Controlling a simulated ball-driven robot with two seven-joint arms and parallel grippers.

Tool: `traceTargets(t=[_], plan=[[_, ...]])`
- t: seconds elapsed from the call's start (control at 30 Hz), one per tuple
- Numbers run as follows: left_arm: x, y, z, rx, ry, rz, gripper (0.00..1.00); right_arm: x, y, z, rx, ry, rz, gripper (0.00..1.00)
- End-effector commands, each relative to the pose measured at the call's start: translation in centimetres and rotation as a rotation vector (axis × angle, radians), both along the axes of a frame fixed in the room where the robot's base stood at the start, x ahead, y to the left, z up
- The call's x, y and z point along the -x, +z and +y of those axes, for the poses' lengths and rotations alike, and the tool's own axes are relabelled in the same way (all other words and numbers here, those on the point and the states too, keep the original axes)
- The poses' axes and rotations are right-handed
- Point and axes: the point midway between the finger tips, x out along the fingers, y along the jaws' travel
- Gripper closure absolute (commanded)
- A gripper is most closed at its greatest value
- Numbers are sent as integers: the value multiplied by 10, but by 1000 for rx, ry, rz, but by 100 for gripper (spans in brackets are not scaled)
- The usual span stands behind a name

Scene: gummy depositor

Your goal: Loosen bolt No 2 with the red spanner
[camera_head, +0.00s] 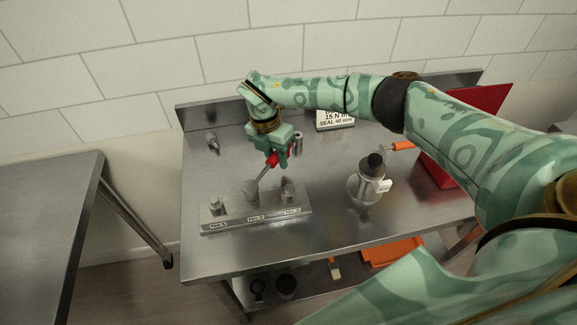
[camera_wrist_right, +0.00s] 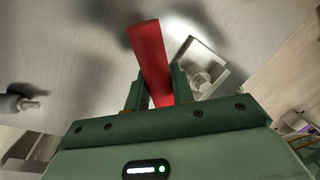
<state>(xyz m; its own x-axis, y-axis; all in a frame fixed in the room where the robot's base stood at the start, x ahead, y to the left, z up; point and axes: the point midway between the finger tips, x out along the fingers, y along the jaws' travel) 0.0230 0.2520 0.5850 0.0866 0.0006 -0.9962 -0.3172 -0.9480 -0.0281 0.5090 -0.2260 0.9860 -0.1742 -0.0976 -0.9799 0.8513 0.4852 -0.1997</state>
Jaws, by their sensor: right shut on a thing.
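My right gripper (camera_head: 280,156) is shut on the red handle of the red spanner (camera_head: 271,160). The handle also shows between the fingers in the right wrist view (camera_wrist_right: 150,55). The spanner's grey shaft slants down and left to the middle post of a metal block (camera_head: 292,211) labelled No 1, No 2 and No 3. Bolt No 2 (camera_head: 251,190) is that middle post; I cannot tell whether the spanner's head is seated on it. Bolt No 1 (camera_head: 215,206) stands left and bolt No 3 (camera_head: 288,193) right. My left gripper is not in view.
A clear jar with a black top (camera_head: 368,183) stands right of the block. An orange-handled tool (camera_head: 402,146) and a red panel (camera_head: 437,172) lie farther right. A sign (camera_head: 335,119) stands behind, partly hidden by my arm. The table's left part is mostly clear.

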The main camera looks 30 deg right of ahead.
Motion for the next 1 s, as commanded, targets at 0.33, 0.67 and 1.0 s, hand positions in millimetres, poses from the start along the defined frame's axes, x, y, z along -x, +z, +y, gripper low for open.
traceTargets(t=[0.33,0.67,1.0], plan=[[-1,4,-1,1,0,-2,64,-15,6,11,-2,169,-2,100],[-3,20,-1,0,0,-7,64,-15,25,11,-1,167,-2,100],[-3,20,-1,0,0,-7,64,-15,25,10,-2,167,0,100]])
